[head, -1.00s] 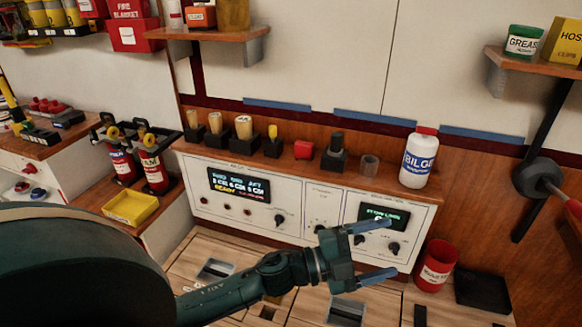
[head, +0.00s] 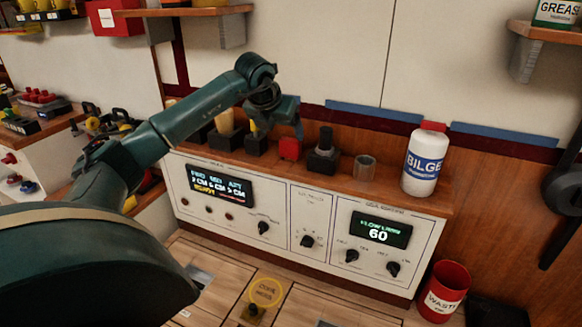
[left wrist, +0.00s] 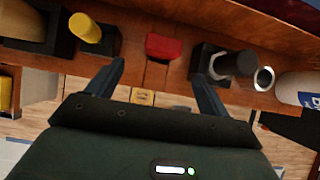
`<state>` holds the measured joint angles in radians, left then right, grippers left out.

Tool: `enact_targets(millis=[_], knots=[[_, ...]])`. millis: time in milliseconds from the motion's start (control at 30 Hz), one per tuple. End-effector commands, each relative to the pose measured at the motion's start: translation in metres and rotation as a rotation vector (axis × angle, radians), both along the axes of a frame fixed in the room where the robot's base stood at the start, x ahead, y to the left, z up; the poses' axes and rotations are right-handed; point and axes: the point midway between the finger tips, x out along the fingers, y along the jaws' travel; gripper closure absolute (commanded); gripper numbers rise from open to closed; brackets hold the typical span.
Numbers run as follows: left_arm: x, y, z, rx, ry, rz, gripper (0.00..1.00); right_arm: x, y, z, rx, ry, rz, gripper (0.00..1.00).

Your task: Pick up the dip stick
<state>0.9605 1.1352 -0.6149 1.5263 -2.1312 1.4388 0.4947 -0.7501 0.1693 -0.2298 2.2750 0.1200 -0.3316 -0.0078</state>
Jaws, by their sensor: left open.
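No thing is clearly readable as the dip stick. A yellow ring-shaped handle (head: 265,292) stands on a dark fitting in the floor in front of the console; its lettering is too small to read surely. Upright pieces in black holders stand on the console ledge, one with a yellow top (left wrist: 87,28). My left gripper (left wrist: 158,70) is open and empty, above the ledge. In the left wrist view a red block (left wrist: 163,47) lies beyond and between its fingertips, apart from them. My right gripper is not in view.
On the ledge stand a dark knobbed piece (head: 323,153), a grey cup (head: 365,168) and a white bilge bottle (head: 425,160). The console front (head: 325,236) has displays and knobs. A red waste bin (head: 444,290) stands at the right. A shelf (head: 190,12) overhangs at the upper left.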

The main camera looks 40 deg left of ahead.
Motion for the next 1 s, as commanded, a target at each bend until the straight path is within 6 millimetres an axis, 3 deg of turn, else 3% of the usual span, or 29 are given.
enact_targets(millis=[100,367,633,1000], knots=[[0.011,0.003,-0.019,-0.004,0.001,0.000,0.20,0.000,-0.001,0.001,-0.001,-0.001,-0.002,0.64],[0.023,0.006,-0.037,-0.002,-0.001,-0.002,0.20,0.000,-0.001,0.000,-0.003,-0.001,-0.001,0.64],[0.043,0.011,-0.069,-0.005,0.000,-0.002,0.20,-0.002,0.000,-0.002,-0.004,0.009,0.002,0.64],[0.048,0.014,-0.077,-0.001,-0.001,-0.003,0.22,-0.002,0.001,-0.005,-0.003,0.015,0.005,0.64]])
